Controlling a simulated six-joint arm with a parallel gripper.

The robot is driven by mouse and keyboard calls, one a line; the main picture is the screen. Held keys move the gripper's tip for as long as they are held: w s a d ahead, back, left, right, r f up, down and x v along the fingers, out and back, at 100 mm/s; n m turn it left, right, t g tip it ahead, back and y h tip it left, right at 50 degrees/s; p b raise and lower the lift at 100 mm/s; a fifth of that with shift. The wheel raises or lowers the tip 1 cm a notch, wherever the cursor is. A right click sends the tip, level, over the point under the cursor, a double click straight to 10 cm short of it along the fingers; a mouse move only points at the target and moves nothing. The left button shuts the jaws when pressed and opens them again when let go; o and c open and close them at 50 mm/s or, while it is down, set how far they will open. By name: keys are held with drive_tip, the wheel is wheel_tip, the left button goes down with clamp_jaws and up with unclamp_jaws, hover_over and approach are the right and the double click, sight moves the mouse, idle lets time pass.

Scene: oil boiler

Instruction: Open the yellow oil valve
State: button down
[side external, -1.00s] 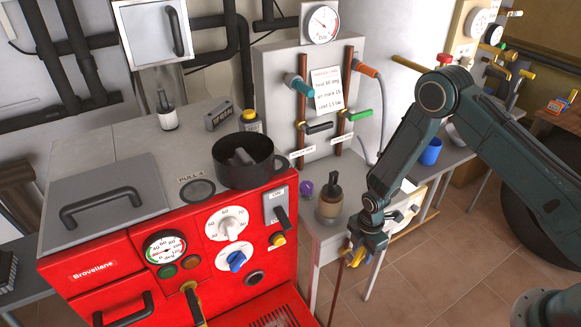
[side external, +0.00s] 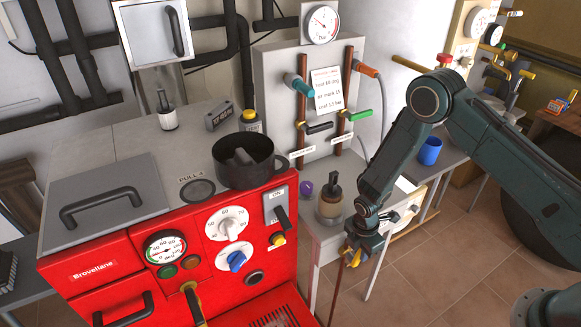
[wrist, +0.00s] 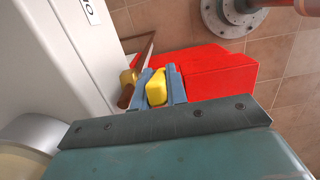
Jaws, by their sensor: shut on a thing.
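The yellow oil valve (wrist: 156,88) has a bright yellow handle, which sits between the two blue-grey fingers of my gripper (wrist: 158,76) in the wrist view. The fingers are shut on it. A brown pipe (wrist: 144,52) runs beside the fingers, with a smaller yellow-brown part on it. In the side external view, my gripper (side external: 354,253) is low, in front of the grey table's right side. Only a little yellow of the valve (side external: 351,258) shows there, as my gripper covers most of it.
The red boiler (side external: 110,262) stands to the left, with a black pot (side external: 252,176) on top. An oil-can-like container (side external: 331,203) and a purple knob (side external: 306,188) are on the table just left of my wrist. Tiled floor (side external: 430,270) is open to the right.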

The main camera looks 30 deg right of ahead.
drive_tip(key=shift+a+h, duration=0.35)
drive_tip(key=shift+h, duration=0.5)
drive_tip(key=shift+a+h, duration=0.35)
drive_tip(key=shift+h, duration=0.5)
drive_tip(key=c, duration=1.4)
unclamp_jaws()
drive_tip(key=shift+r, duration=0.1)
drive_tip(key=shift+a+r, duration=0.1)
drive_tip(key=v, duration=1.3)
drive_tip(key=shift+r, duration=0.25)
